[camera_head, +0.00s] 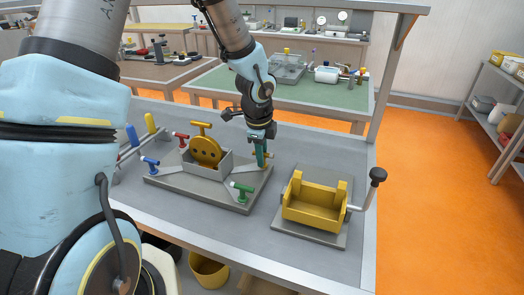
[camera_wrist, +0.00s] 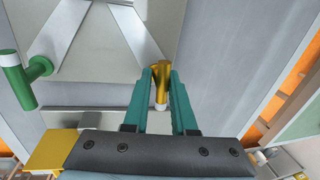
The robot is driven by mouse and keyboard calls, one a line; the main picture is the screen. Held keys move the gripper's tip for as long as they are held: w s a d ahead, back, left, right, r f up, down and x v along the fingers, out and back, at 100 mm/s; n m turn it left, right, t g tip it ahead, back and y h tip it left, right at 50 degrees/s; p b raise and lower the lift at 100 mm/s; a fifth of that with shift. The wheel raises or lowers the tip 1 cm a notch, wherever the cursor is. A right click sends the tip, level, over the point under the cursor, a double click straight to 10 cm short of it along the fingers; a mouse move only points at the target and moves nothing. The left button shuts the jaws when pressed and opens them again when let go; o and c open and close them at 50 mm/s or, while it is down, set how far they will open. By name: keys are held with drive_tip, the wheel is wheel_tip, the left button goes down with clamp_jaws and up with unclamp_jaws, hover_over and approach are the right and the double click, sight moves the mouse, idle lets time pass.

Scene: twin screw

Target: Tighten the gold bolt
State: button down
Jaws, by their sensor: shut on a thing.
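The gold bolt (camera_wrist: 160,82) shows in the wrist view between the teal fingertips of my gripper (camera_wrist: 161,90). It has a T-shaped handle, and my gripper is shut on it. In the head view my gripper (camera_head: 261,158) points down at the right back corner of the grey base plate (camera_head: 205,193). A little of the gold bolt (camera_head: 268,155) shows beside the fingers there; the rest is hidden behind them. How far the bolt is screwed in cannot be seen.
The plate also carries a green bolt (camera_head: 241,190), a blue bolt (camera_head: 149,162), a red bolt (camera_head: 181,137) and a gold disc (camera_head: 205,151) in a grey box. A yellow box (camera_head: 313,209) with a crank handle (camera_head: 377,176) stands to the right.

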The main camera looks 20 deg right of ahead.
idle(0.4)
drive_tip(key=c, duration=0.7)
unclamp_jaws()
drive_tip(key=shift+c, duration=0.2)
wheel_tip(320, 180, up, 11)
drive_tip(key=s+a, duration=0.1)
drive_tip(key=shift+s+a+f, duration=0.2)
drive_tip(key=shift+s, duration=0.1)
